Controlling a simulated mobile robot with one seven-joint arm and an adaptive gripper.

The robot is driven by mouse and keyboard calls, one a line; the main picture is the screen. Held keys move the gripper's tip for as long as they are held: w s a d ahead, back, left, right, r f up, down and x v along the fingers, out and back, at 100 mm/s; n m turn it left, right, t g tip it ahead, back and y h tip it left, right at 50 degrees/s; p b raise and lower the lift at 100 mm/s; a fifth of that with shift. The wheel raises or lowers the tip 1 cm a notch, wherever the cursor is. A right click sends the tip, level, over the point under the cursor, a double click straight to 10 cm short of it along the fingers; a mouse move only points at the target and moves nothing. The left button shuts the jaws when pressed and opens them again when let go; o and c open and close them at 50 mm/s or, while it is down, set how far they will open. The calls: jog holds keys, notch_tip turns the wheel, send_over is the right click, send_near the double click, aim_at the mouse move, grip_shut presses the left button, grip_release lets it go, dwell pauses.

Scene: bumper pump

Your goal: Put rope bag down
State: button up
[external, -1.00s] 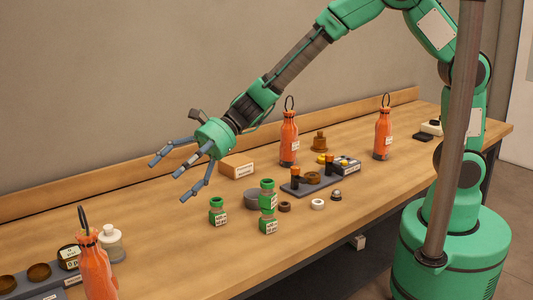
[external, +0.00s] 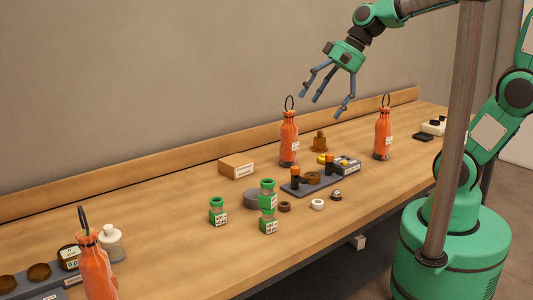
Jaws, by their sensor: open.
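My gripper (external: 320,105) is open and empty, its blue-grey fingers spread and pointing down in the air above the bench's far half. I see nothing that is plainly a rope bag. Three orange bottle-shaped things with dark loops on top stand upright on the bench: one (external: 288,143) at the middle back, one (external: 383,138) at the far right, and one (external: 95,270) at the near left. In the picture my fingers are just above and right of the middle one, apart from it.
The wooden bench (external: 160,235) runs along a wall. A dark tray (external: 312,184) with small parts, green-lidded jars (external: 217,212), a cardboard box (external: 236,167) and a grey round tin (external: 252,199) stand mid-bench. A white-capped bottle (external: 111,243) is at left. The left-middle bench is clear.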

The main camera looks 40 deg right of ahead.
jog(key=s+d+n+t+h, duration=0.1)
jog(key=s+d, duration=0.3)
jog(key=d, duration=0.6)
jog(key=s+d+n+t+h, duration=0.1)
jog(key=s+d+h, duration=0.3)
jog(key=d, duration=0.6)
jog(key=shift+r+t+h, duration=0.25)
jog(key=shift+t+h, duration=0.05)
jog(key=shift+o, duration=0.3)
